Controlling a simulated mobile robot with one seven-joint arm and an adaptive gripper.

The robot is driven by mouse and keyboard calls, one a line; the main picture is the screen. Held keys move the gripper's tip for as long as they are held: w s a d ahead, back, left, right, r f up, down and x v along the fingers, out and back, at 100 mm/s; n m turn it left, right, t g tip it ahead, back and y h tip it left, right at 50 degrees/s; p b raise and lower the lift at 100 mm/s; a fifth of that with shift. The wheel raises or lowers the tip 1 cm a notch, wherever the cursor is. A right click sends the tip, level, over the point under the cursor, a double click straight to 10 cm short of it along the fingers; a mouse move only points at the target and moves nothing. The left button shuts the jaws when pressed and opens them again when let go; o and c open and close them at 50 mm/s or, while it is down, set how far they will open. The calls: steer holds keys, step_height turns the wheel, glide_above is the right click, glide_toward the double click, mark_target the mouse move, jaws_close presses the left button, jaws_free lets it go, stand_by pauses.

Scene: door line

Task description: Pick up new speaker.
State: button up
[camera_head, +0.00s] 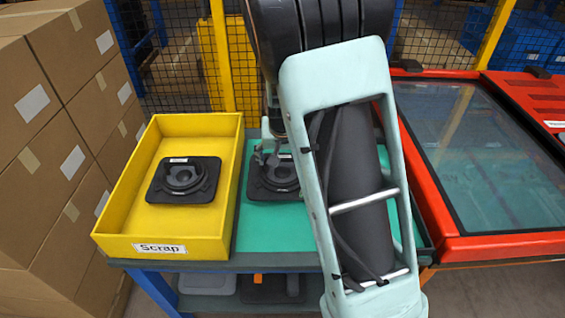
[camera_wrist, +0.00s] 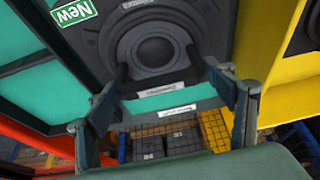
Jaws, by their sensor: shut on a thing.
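The new speaker is a black square plate with a round raised ring. It shows on the green table mat in the head view (camera_head: 284,178), and in the wrist view (camera_wrist: 154,50) with a green "New" label (camera_wrist: 74,12) at its corner. My gripper (camera_head: 268,155) is at the ring from above, and its two fingers reach to either side of the ring in the wrist view (camera_wrist: 160,66). It is shut on the speaker. Whether the plate touches the mat cannot be told. My arm hides what lies right of it.
A yellow Scrap box (camera_head: 221,240) at the left holds a similar black speaker (camera_head: 182,180). A red-framed glass-topped unit (camera_head: 480,248) stands right of the table. Cardboard boxes (camera_head: 40,120) are stacked far left. A mesh fence (camera_head: 180,75) runs behind.

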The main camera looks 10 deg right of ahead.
steer(key=s+a+r+p, duration=0.3)
steer(key=s+a+r, duration=0.1)
steer(key=r, duration=0.4)
steer(key=s+a+r+p, duration=0.4)
steer(key=s+a+r, duration=0.1)
steer(key=r, duration=0.4)
steer(key=shift+s, duration=0.85)
